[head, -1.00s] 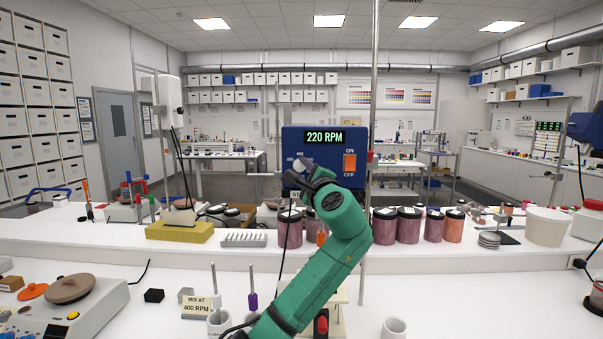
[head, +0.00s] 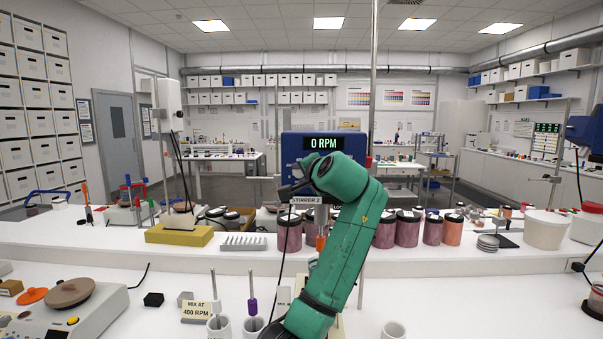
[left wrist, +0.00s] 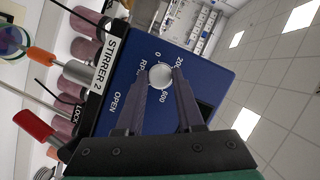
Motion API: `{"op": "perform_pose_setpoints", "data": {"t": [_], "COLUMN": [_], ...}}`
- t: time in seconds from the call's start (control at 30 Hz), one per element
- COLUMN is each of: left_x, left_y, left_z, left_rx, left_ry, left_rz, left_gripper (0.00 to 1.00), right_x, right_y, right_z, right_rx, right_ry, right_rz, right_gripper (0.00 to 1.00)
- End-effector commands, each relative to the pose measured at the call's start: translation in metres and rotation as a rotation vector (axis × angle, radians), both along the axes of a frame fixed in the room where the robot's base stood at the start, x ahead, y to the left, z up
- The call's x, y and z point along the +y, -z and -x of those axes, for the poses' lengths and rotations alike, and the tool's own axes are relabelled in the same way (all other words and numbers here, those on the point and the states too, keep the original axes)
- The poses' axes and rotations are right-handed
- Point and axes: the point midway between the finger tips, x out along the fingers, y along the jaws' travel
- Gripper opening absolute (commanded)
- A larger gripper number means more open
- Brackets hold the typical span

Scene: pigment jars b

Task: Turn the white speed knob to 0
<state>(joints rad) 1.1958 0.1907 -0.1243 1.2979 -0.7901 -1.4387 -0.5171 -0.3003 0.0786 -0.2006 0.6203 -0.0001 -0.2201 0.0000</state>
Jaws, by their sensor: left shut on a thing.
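The blue stirrer box (head: 292,152) stands at the middle of the head view, and its green display (head: 323,143) reads 0 RPM. The white speed knob (left wrist: 160,76) shows in the left wrist view on the blue face, with dial marks printed around it. My left gripper (left wrist: 160,80) is shut on the knob, one finger on each side. In the head view my left gripper (head: 290,190) is in front of the box, and the green arm hides the knob and the on/off switch. The label STIRRER 2 (left wrist: 106,62) is below the dial. My right gripper is not in view.
A metal pole (head: 373,90) rises beside the box. Several dark-lidded pigment jars (head: 408,230) stand on the shelf to the right. A card (head: 196,309) reading MIX AT 400 RPM stands on the front bench. A white cup (head: 393,330) stands at the front.

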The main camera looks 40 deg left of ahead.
Motion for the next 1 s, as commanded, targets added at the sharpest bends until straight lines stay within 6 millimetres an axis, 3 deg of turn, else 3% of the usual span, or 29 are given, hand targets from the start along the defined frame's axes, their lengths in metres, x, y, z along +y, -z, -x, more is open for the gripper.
{"op": "perform_pose_setpoints", "data": {"t": [0.4,0.97,1.0], "left_x": [0.0005,0.0007,0.0008], "left_y": [-0.0004,-0.0003,-0.0004], "left_z": [0.0002,0.0004,0.0005], "left_rx": [-0.127,-0.147,-0.147], "left_ry": [0.001,0.000,0.000], "left_rz": [0.173,0.197,0.197], "left_gripper": [0.00,0.00,0.48], "right_x": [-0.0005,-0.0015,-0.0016], "right_y": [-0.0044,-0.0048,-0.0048], "right_z": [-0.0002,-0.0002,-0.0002], "right_rx": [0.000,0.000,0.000], "right_ry": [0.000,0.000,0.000], "right_rz": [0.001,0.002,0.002], "right_gripper": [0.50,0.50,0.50]}}
